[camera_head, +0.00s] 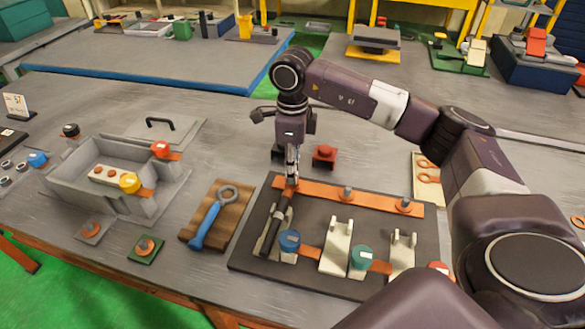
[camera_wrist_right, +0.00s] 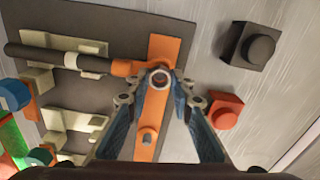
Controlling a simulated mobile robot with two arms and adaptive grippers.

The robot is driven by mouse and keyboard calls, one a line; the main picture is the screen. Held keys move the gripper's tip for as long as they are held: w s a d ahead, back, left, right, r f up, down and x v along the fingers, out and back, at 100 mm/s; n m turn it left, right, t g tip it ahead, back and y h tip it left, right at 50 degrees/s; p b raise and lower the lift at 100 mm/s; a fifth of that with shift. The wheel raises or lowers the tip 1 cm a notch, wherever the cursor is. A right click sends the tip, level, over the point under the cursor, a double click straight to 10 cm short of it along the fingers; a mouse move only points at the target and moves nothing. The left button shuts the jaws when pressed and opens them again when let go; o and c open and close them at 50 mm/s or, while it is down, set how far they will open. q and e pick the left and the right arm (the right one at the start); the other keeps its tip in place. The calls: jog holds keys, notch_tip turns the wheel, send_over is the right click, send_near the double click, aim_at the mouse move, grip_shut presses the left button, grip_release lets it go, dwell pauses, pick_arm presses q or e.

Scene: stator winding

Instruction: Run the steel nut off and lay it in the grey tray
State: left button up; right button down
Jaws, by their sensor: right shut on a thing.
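My right gripper (camera_head: 291,180) points down over the left end of the orange bar (camera_head: 375,199) on the dark board. In the wrist view its fingertips (camera_wrist_right: 160,76) close around the steel nut (camera_wrist_right: 160,79) at the bar's end, beside the black cable's orange lug (camera_wrist_right: 126,68). The nut is at the bar; I cannot tell how far it is turned up its stud. The fingers mostly hide it in the head view. A grey open-topped box (camera_head: 150,207) stands at left; I cannot tell whether it is the grey tray. My left gripper is out of view.
The black cable (camera_head: 277,222) runs from the lug toward the board's front. Two more studs stand on the bar, one in the middle (camera_head: 347,193). A red block (camera_head: 324,155) sits behind the board. A blue-handled wrench (camera_head: 211,219) lies on a wooden block at left.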

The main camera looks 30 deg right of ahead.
jog(key=shift+r+p, duration=1.95)
jog(key=shift+r, duration=1.05)
jog(key=shift+r, duration=0.1)
